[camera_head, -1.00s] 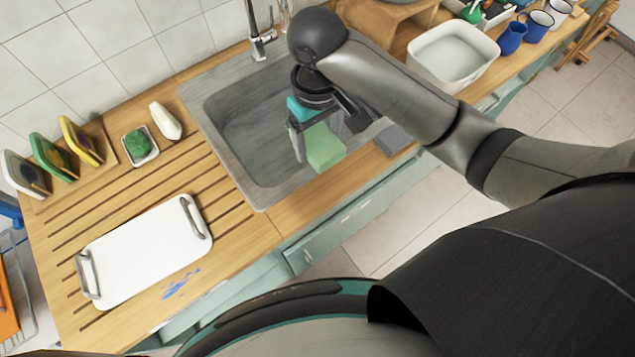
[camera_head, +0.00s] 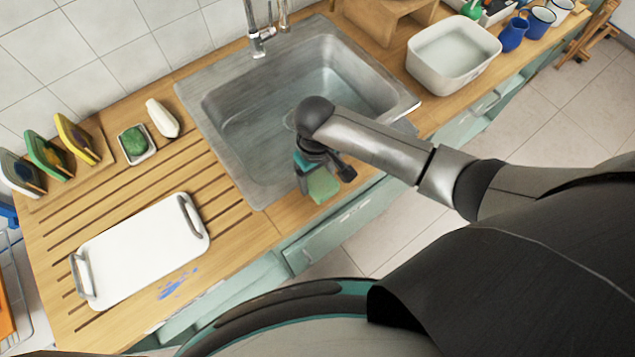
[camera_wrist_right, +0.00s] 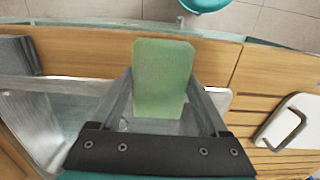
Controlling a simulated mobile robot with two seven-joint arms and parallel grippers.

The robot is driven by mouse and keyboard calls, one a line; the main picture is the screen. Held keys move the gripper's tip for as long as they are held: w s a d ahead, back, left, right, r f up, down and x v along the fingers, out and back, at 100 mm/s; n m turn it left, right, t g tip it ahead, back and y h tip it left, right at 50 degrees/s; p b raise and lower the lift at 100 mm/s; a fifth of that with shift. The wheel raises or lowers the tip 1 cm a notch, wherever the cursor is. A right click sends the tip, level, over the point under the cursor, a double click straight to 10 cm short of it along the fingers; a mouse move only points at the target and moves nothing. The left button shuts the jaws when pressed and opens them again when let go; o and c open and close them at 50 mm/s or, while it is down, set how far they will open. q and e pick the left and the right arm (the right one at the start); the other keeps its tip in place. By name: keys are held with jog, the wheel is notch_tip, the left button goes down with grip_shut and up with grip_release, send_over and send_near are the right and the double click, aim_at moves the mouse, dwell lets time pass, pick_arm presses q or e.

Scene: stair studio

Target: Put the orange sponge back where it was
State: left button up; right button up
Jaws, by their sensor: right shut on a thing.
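My right gripper (camera_head: 315,185) is shut on a green sponge (camera_head: 322,186) at the sink's front rim. In the right wrist view the green sponge (camera_wrist_right: 163,78) sits between the two fingers (camera_wrist_right: 163,95), with the wooden counter edge behind it. I cannot tell whether it touches the counter. I see no thing that is clearly an orange sponge. An orange item (camera_head: 5,312), cut off by the picture's left edge, is too little in view to name. My left gripper is not in view.
The sink (camera_head: 240,130) lies behind the gripper. A white basin (camera_head: 452,70) stands right of the sink.

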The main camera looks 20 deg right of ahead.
aim_at(317, 185)
jog(key=shift+f+b, duration=0.3)
jog(key=shift+f, duration=1.45)
jog(key=shift+f, duration=0.4)
jog(key=o, duration=1.1)
jog(key=shift+c, duration=0.2)
notch_tip(317, 185, up, 13)
jog(key=shift+w+f+p, duration=0.1)
jog(key=shift+w+p, duration=0.05)
jog(key=shift+p, duration=0.9)
